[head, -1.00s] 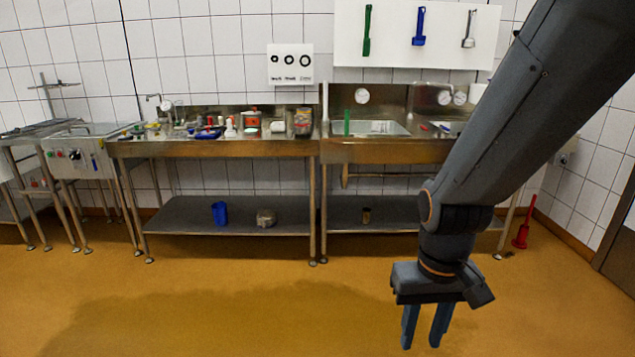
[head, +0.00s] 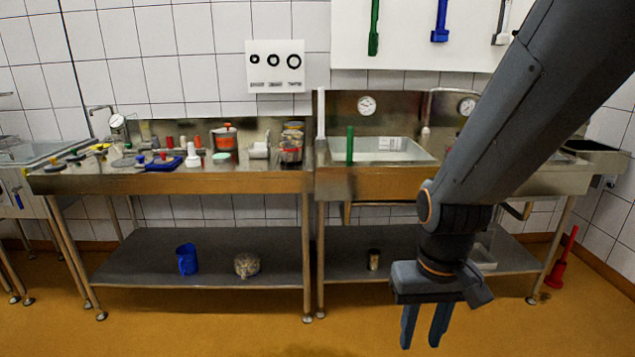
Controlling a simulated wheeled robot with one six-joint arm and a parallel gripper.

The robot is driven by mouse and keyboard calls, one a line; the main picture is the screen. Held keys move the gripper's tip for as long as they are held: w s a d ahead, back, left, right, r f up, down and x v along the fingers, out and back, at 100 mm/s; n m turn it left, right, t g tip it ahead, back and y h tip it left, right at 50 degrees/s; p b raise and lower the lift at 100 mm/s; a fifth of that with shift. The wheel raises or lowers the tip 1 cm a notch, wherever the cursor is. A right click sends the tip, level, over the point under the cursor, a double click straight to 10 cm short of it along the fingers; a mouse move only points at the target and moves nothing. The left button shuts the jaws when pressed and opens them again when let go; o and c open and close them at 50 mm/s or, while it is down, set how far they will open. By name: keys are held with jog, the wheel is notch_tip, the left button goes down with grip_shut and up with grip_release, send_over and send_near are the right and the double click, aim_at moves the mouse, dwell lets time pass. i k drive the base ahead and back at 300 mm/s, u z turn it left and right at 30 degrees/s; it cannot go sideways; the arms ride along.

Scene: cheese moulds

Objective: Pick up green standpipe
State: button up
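The green standpipe (head: 350,146) stands upright at the left side of the sink basin (head: 388,145), in the middle of the head view. My gripper (head: 424,328) hangs low in front of the counters, fingers pointing down. Its two fingers are apart with nothing between them. It is nearer to me, lower and to the right of the standpipe, well clear of it.
A steel counter (head: 100,181) left of the sink holds several small items, among them a red pot (head: 225,138). A blue jug (head: 187,259) stands on the lower shelf (head: 212,272). A long green tool (head: 374,28) hangs on the wall board. Orange floor lies clear in front.

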aim_at(351, 132)
jog(key=u, duration=0.25)
jog(key=i, duration=1.25)
jog(key=z, duration=0.3)
